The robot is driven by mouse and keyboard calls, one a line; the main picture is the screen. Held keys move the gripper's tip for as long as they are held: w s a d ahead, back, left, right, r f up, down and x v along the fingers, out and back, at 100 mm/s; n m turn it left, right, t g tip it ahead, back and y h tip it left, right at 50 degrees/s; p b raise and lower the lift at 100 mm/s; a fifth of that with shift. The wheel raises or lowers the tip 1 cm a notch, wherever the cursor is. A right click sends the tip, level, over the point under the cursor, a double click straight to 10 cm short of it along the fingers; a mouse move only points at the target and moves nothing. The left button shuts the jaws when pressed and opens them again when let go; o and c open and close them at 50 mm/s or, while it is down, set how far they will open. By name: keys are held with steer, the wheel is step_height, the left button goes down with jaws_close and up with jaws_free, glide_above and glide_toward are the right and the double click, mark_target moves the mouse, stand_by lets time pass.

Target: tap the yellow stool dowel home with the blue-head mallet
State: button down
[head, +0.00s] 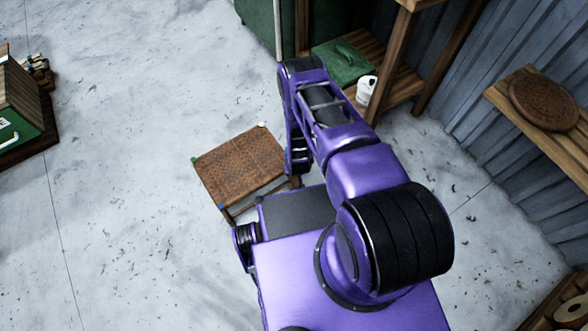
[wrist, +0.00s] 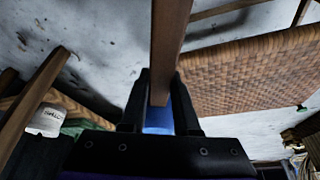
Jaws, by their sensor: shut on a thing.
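A stool with a woven brown seat (head: 240,168) stands on the floor left of my arm. Its seat also fills the right of the wrist view (wrist: 250,75), with a small green peg at a corner. My gripper (wrist: 158,108) is beside the seat's edge, shut on what looks like the blue-head mallet: a wooden bar (wrist: 168,45) and a blue patch (wrist: 158,121) show between the fingers. In the head view my forearm mostly hides the gripper and the seat's near right corner. I cannot make out the yellow dowel in either view.
A low wooden shelf by the wall holds a green case (head: 342,62) and a white jug (head: 366,89), behind my arm. A bench with a round woven piece (head: 545,102) stands at right. The floor left of the stool is clear.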

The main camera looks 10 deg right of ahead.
step_height(320, 180, up, 3)
steer(key=shift+f+p, duration=0.2)
steer(key=shift+p, duration=0.3)
steer(key=shift+f, duration=0.1)
steer(key=shift+f+b, duration=0.5)
steer(key=shift+b, duration=0.2)
